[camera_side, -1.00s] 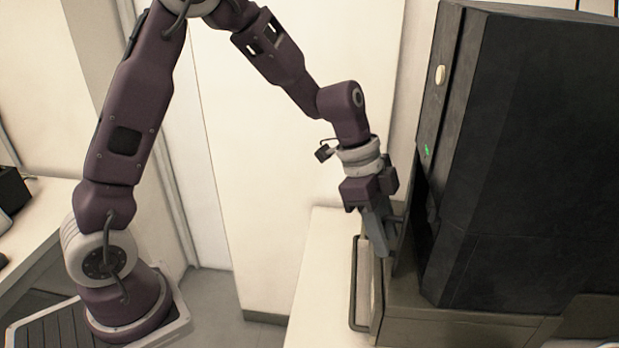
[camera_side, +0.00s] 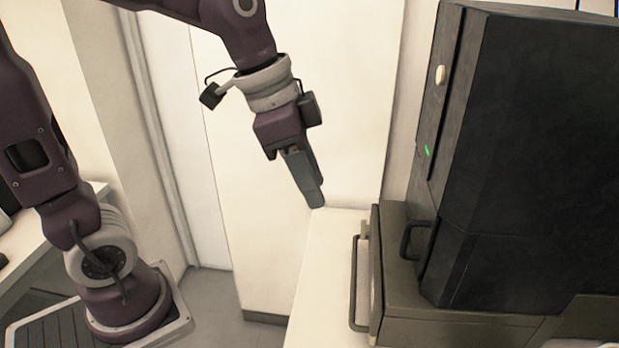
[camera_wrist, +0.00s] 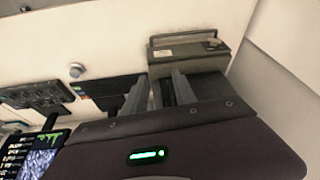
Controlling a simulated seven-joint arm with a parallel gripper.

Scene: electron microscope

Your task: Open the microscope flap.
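My gripper (camera_side: 318,204) points down, left of and above the flap, touching nothing. In the wrist view, its two fingers stand apart with nothing held between them.
A vertical dark rail (camera_side: 354,285) stands on the olive base's left side. The white table (camera_side: 325,265) is bare left of it. A control panel with knobs (camera_wrist: 40,95) and a screen (camera_wrist: 35,155) show in the wrist view.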

